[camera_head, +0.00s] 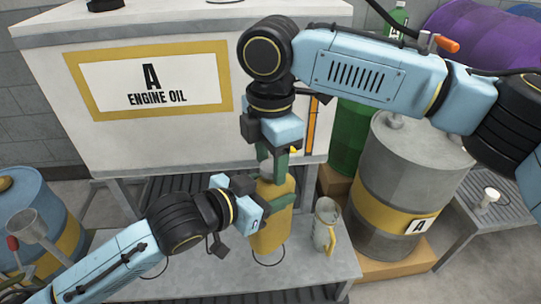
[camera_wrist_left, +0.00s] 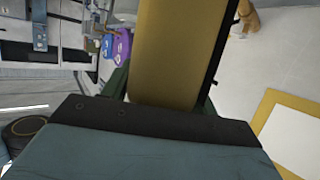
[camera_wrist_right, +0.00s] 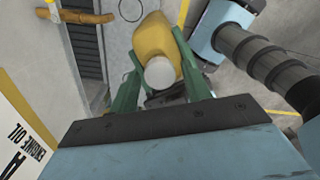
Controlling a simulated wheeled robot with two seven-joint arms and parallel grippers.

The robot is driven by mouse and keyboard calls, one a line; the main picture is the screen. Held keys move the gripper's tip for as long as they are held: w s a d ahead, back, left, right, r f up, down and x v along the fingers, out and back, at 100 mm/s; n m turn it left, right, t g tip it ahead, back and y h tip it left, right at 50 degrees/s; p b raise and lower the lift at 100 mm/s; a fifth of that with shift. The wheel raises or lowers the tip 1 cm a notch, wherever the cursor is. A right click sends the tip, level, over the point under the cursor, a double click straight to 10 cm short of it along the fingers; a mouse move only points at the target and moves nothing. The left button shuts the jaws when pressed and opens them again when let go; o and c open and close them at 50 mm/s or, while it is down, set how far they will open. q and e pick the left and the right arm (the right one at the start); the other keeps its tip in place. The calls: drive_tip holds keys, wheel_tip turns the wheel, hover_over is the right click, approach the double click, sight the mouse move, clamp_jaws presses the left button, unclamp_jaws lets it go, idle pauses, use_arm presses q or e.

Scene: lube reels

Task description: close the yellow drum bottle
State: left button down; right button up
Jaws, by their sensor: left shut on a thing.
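The yellow drum bottle (camera_head: 271,222) stands upright on the grey bench in front of the engine oil tank. My left gripper (camera_head: 262,206) is shut on the bottle's side, and its yellow body fills the middle of the left wrist view (camera_wrist_left: 172,50). My right gripper (camera_head: 274,166) points down over the bottle's top. In the right wrist view, its green fingers (camera_wrist_right: 160,85) are spread on either side of a round whitish top (camera_wrist_right: 160,72) on the bottle (camera_wrist_right: 155,38). I cannot tell whether that top is a cap or the bare mouth.
A grey jug with a yellow handle (camera_head: 325,225) stands just right of the bottle. The white tank (camera_head: 150,75) rises behind the bench. A large grey drum marked A (camera_head: 410,170) stands at right, and a blue drum (camera_head: 45,210) at left.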

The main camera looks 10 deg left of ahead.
drive_tip(key=c, duration=0.8)
drive_tip(key=m, duration=0.6)
drive_tip(key=shift+m, duration=0.4)
drive_tip(key=m, duration=0.5)
drive_tip(key=o, duration=1.2)
wheel_tip(320, 180, up, 12)
drive_tip(key=shift+w, duration=0.1)
